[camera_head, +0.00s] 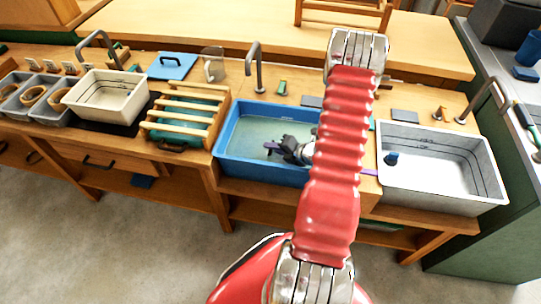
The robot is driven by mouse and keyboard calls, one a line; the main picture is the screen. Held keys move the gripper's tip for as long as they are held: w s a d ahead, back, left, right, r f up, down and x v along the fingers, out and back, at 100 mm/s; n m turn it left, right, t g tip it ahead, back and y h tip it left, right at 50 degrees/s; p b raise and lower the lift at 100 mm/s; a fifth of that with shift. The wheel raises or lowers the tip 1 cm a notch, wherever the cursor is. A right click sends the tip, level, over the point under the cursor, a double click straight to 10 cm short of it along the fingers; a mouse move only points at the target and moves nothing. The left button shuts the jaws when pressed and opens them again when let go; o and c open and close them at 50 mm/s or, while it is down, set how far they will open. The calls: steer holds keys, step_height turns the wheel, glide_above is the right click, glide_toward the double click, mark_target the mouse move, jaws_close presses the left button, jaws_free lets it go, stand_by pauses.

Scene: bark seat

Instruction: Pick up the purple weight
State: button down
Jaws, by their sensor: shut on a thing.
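My gripper (281,150) reaches into the blue basin (236,170) in the middle of the counter, at the left of my red arm. Its dark jaws are shut on a small dark purple piece (270,146), which looks like the purple weight and sticks out to the left of the fingertips. The piece is over the greenish basin floor; I cannot tell whether it touches it. The jaws hide part of it. A purple strip (369,172) shows at the right of my arm by the counter edge, partly hidden by the arm.
A white basin (440,198) with a small blue object (392,158) stands at right. A slatted wooden rack (180,122) and a cream basin (104,108) stand at left. Taps (256,62) rise behind the basins. The basin walls surround my gripper. The floor in front is clear.

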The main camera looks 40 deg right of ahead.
steer(key=shift+r, duration=5)
